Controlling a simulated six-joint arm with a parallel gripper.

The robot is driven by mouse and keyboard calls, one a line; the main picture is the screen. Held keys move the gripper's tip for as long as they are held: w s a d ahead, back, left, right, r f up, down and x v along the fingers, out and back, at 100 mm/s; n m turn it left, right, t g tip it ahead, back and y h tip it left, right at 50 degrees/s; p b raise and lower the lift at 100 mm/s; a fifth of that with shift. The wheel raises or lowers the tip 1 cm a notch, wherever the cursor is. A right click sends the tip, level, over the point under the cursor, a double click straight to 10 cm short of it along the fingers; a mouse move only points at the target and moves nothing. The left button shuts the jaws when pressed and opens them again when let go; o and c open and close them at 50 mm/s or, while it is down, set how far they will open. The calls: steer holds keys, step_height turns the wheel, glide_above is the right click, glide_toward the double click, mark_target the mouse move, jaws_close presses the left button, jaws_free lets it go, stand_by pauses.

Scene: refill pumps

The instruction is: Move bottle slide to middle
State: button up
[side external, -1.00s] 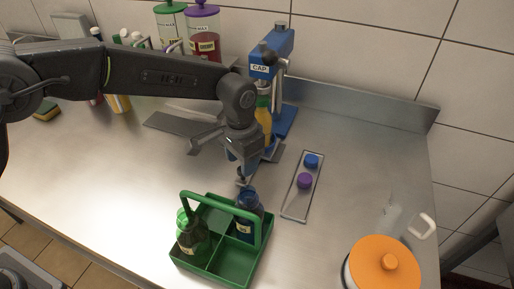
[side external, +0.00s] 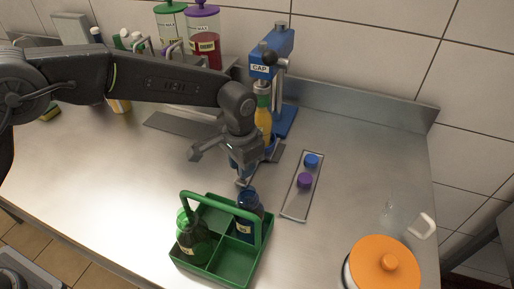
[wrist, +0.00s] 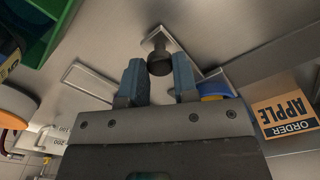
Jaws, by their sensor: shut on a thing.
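The bottle slide is a flat metal strip at the foot of the blue cap press (side external: 283,75), with a dark knob (wrist: 160,58) standing on it. In the wrist view the knob shows between the blue fingers of my gripper (wrist: 157,82). My gripper is shut on the knob. In the side view my gripper (side external: 244,176) is low over the counter, just behind the green carrier, and it hides most of the slide. A bottle with yellow-orange contents and a green top (side external: 263,122) stands upright at the press, partly hidden by my arm.
The green carrier (side external: 222,262) holds a green bottle (side external: 192,243) and a dark blue bottle (side external: 247,208) close in front. A tray (side external: 294,207) with a blue cap (side external: 311,160) and a purple cap (side external: 305,181) lies right. An orange-lidded pot (side external: 385,264) stands front right.

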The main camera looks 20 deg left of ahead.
steer(key=shift+a, duration=5.3)
steer(key=o, duration=0.9)
steer(key=shift+c, duration=0.2)
